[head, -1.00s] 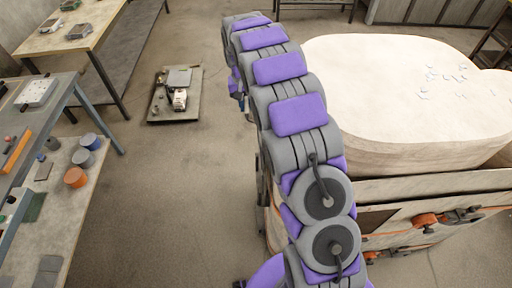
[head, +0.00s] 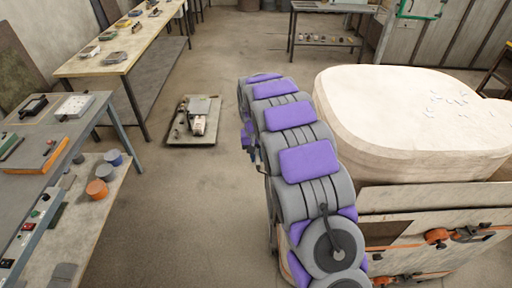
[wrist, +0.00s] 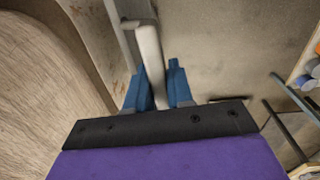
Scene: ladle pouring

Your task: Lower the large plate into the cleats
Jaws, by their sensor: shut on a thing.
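In the wrist view, the blue fingers of my gripper (wrist: 158,82) are closed around a pale grey bar (wrist: 149,45). The bar bends near its upper end, and the rest of what it belongs to is hidden or out of frame. In the head view, my arm reaches away from me, left of a large pale rounded block (head: 415,115). The block also fills the left of the wrist view (wrist: 40,95), beside my gripper and apart from it. I cannot pick out the large plate or the cleats for certain.
The block rests on a wooden base (head: 440,235) with orange straps. A low platform with small items (head: 192,138) lies on the floor. Workbenches (head: 110,55) line the left, and another table (head: 325,8) stands at the back.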

